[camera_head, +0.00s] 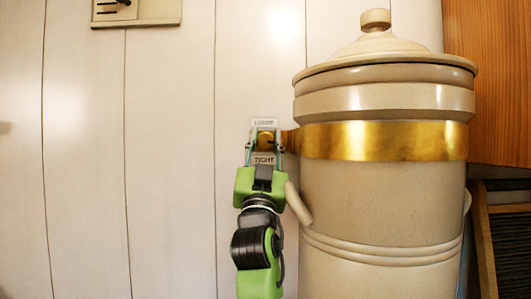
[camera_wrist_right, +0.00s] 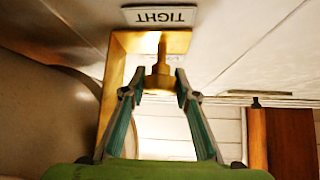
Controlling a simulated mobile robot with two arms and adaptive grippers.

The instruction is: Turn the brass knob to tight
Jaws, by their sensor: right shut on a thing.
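I cannot tell how far the knob is turned. My left gripper is not in view.
A large beige lidded crock (camera_head: 385,210) with a brass band (camera_head: 385,140) stands close to the right of my right gripper. Its side handle (camera_head: 298,204) is near my wrist. A wooden panel (camera_head: 505,80) is at the far right.

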